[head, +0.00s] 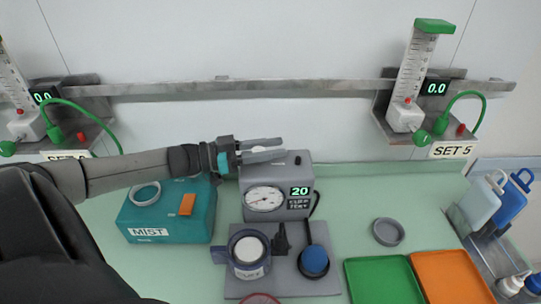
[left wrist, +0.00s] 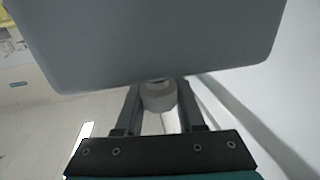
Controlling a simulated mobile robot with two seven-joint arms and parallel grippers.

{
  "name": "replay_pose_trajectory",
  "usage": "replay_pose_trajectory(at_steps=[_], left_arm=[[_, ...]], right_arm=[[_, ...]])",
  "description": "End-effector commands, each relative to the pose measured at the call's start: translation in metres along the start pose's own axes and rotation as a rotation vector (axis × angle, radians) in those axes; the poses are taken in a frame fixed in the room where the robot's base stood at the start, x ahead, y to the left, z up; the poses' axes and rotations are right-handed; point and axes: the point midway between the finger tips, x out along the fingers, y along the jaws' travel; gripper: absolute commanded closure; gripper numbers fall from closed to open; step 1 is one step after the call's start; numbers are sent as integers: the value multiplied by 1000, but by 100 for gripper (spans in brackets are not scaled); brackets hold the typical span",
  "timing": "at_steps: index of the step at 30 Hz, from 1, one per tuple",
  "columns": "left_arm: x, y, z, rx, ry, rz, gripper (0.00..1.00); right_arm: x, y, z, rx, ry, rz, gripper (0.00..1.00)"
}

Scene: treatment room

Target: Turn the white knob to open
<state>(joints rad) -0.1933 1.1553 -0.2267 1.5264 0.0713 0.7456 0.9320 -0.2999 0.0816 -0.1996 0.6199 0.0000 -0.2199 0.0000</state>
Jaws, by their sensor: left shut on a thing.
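A grey box (head: 300,178) with a round dial and a lit "20" stands on the table at the back middle. My left gripper (head: 281,147) reaches in from the left, its fingers along the back of the box's top. In the left wrist view, a pale round knob (left wrist: 158,97) sits between its two fingers, just below a large grey face (left wrist: 150,40). The gripper is shut on this knob, which looks pale grey to white. My right gripper is not in view.
A teal MIST box (head: 170,222) stands left, under my forearm. A grey tray (head: 290,291) with a cup lies in front of the box. Green (head: 383,280) and orange (head: 450,277) trays lie front right. A wall rail (head: 300,88) carries flowmeters.

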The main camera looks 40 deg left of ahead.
Motion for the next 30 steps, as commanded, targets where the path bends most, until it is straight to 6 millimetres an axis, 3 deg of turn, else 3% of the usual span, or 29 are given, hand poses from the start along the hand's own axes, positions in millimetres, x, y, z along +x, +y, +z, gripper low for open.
replay_pose_trajectory(at_steps=[1, 15, 30], left_arm=[[0, -1, 5, 8, 0, 38, 100], [-1, 10, 4, 6, 5, 360, 100], [-3, 16, 1, 2, 4, 560, 100]], right_arm=[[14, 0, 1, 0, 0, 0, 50], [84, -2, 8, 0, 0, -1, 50], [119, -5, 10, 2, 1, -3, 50]])
